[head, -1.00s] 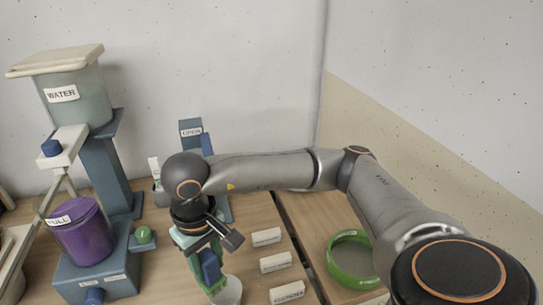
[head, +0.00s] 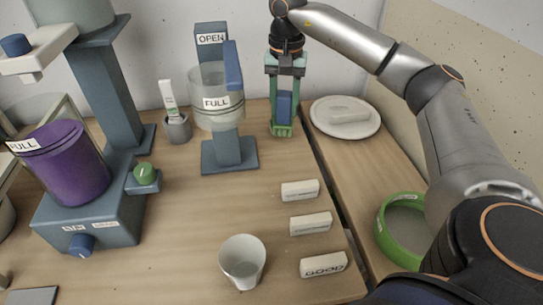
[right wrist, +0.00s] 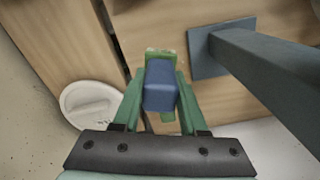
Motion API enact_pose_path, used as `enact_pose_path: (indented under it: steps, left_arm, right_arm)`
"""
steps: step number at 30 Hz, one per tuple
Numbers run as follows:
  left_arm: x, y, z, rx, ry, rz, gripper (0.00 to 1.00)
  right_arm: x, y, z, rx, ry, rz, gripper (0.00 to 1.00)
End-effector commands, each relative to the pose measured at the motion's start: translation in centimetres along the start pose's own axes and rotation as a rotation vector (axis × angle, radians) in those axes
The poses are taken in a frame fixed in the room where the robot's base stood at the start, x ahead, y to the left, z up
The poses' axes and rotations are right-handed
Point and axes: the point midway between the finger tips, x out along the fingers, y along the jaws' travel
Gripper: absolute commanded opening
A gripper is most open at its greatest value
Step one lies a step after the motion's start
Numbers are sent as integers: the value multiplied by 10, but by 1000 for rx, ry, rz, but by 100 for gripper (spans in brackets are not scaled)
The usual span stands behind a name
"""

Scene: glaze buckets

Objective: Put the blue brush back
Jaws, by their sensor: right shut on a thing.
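My right gripper (head: 284,98) is at the back of the table, pointing down, with teal-green fingers. It is shut on the blue brush (head: 285,108), which shows as a blue block with a brighter green piece at its lower end. In the right wrist view the blue brush (right wrist: 160,86) sits between the two fingers (right wrist: 160,98), with the green piece beyond it. I cannot tell whether its lower end touches the table. My left gripper is not in view.
A stand with a clear FULL container (head: 217,108) is left of the gripper. A white plate (head: 345,128) lies to its right. A grey pot (head: 178,128), a white cup (head: 243,262), several label blocks (head: 310,224), a purple bucket (head: 62,165) and a green ring (head: 385,235) stand around.

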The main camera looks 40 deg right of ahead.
Motion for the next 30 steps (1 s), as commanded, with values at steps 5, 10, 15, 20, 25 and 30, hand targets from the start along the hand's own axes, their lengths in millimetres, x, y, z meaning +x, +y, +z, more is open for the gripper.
enact_pose_path:
  steps: [5, 10, 15, 20, 25, 30]
  left_arm:
    - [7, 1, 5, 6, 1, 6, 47]
    - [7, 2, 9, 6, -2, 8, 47]
    - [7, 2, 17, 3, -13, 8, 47]
    - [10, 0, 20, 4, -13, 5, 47]
    - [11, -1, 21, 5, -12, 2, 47]
    - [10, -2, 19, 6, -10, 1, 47]
  right_arm:
    - [10, 11, -14, 71, 0, 3, 0]
    - [38, 12, -14, 74, -1, 5, 0]
    - [54, 12, -14, 73, 1, 3, 0]
    - [80, 12, -14, 73, 0, 6, 0]
    - [100, 12, -14, 72, 1, 3, 0]
    - [101, 12, -14, 72, 2, 2, 0]
